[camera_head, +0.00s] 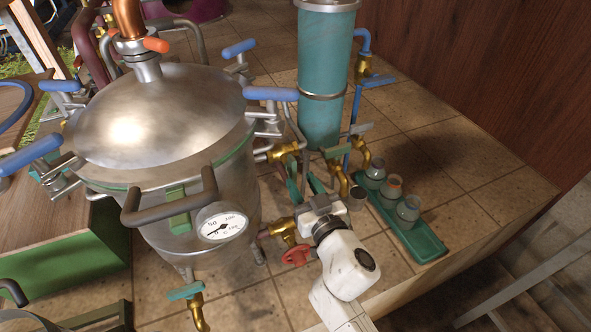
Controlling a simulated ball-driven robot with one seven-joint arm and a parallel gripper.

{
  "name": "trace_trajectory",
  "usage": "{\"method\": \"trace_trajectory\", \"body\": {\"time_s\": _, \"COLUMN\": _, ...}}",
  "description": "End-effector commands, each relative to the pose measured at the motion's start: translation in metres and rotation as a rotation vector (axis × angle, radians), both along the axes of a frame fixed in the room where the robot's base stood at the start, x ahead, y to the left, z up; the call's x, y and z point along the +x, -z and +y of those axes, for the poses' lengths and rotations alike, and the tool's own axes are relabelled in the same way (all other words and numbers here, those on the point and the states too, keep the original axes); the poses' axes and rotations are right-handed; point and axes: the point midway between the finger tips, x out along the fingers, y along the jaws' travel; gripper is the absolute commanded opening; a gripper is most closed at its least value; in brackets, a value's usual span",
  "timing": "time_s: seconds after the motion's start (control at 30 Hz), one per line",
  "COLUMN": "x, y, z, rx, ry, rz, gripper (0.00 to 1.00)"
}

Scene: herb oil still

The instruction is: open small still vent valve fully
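The still is a dented steel pot (160,115) with a domed lid, blue clamp handles and a round dial gauge (222,226). No label marks which valve is the vent. A brass valve with a red handle (296,256) sits low at the pot's right. Another with a teal handle (185,291) is below the pot's front. An orange-red handle (156,45) is at the lid's neck. My gripper (318,202) is right of the pot, just above the red-handled valve and near brass fittings.
A teal column (325,75) stands behind my gripper, with brass valves, including a green-handled one (336,151), at its base. A green tray (415,235) with three small jars is at the right. Tiled surface is bare beyond it, up to the wooden wall (490,60).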

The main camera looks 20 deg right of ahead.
Motion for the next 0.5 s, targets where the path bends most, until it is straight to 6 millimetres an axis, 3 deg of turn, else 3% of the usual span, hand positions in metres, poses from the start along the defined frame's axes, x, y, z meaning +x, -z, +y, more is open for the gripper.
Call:
{"method": "trace_trajectory", "body": {"time_s": 0.2, "x": 0.033, "y": 0.0, "z": -0.001, "rx": -0.002, "ry": 0.001, "rz": -0.001, "gripper": 0.4}}
{"method": "trace_trajectory", "body": {"time_s": 0.5, "x": 0.047, "y": 0.0, "z": -0.001, "rx": 0.0, "ry": 0.001, "rz": 0.0, "gripper": 0.4}}
